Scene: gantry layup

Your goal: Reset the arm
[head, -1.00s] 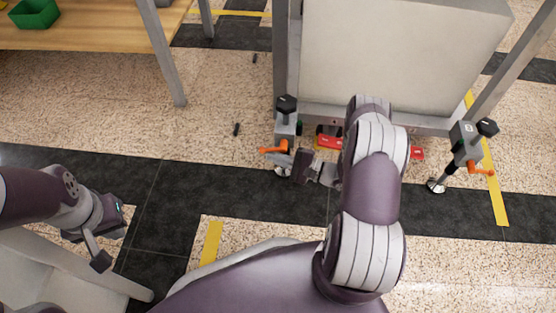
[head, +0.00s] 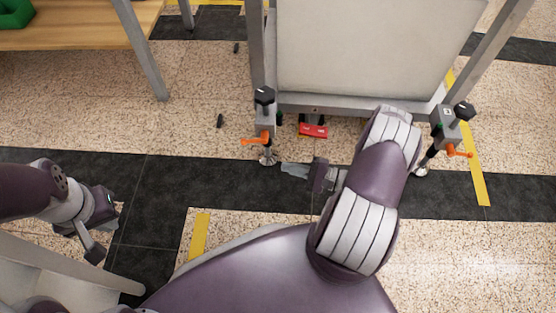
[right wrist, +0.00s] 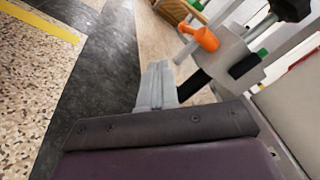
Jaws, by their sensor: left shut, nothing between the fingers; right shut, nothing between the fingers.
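My right arm reaches forward in the head view, and its gripper (head: 293,169) points left, low over the dark floor strip in front of the gantry frame. It is shut and empty; its fingers also show together in the right wrist view (right wrist: 156,86). The fingertips are close to the left levelling foot (head: 267,158), and I cannot tell whether they touch it. My left gripper (head: 92,252) is at the lower left of the head view, shut and empty, pointing down over a pale surface.
The gantry frame has a pale panel (head: 365,50) and orange-handled clamps at its left leg (head: 264,118) and right leg (head: 447,130). A red part (head: 313,131) lies under its crossbar. A wooden table (head: 90,35) with a green bin (head: 14,12) stands upper left. Small dark pieces lie on the floor.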

